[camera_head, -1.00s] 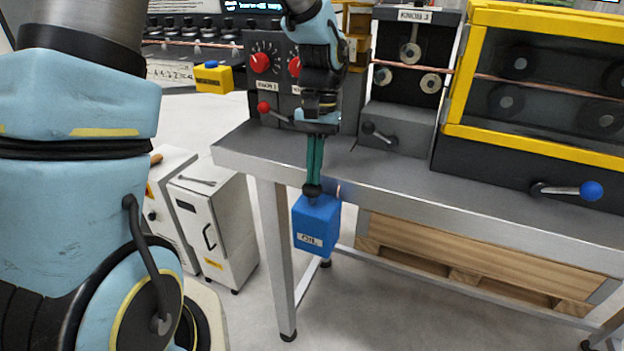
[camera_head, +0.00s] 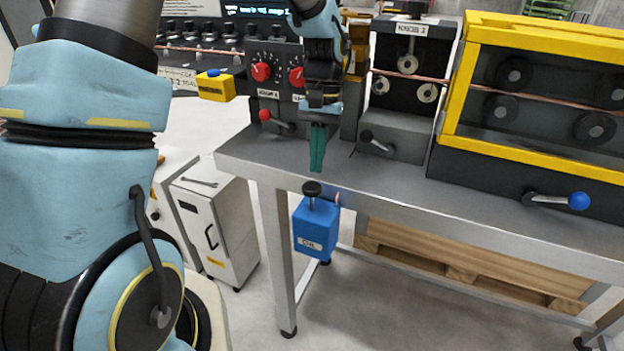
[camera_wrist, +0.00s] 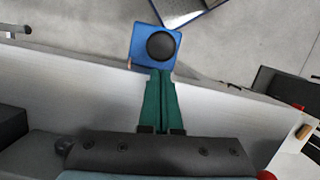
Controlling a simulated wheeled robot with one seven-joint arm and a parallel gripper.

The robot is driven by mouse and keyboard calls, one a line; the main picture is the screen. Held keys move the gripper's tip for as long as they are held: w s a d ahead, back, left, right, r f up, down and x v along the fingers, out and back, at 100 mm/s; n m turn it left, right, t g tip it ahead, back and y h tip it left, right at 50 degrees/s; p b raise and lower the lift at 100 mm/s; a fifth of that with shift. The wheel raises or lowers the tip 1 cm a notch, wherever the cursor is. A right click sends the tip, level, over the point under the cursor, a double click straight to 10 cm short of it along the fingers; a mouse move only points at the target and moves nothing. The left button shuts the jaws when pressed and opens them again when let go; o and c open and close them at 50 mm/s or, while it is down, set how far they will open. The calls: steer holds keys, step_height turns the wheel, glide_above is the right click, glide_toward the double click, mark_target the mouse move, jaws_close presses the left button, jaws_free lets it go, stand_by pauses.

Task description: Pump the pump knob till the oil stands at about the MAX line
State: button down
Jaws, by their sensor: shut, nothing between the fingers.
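The blue oil box (camera_head: 316,228) with its OIL label hangs at the front edge of the workbench. The black pump knob (camera_head: 312,188) stands raised above it on a short rod. No MAX line or oil level can be made out. My gripper (camera_head: 317,168) has green fingers pointing down, shut and empty, a little above the knob and apart from it. In the wrist view the round black knob (camera_wrist: 162,46) sits over the blue box (camera_wrist: 142,44), just beyond the fingertips of my gripper (camera_wrist: 161,74).
The grey workbench (camera_head: 400,190) carries a roller stand (camera_head: 407,90), a yellow-framed machine (camera_head: 540,90) and a blue-ended lever (camera_head: 578,201). Red dials (camera_head: 261,72) are behind my gripper. A white cabinet (camera_head: 215,230) stands on the floor at left.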

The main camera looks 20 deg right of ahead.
steer(key=p+v, duration=0.4)
steer(key=v, duration=0.1)
steer(key=shift+w+r, duration=0.15)
steer(key=shift+r, duration=0.25)
stand_by(0.9)
steer(key=s+a+f+n+t+h+b, duration=0.1)
steer(key=a+n+t+b, duration=0.1)
steer(key=a, duration=1.1)
steer(key=s+a+f+n+t+h+b, duration=0.1)
steer(key=a+f+n+t+b, duration=0.1)
steer(key=a, duration=1.2)
steer(key=shift+n+b, duration=0.8)
steer(key=shift+n, duration=0.1)
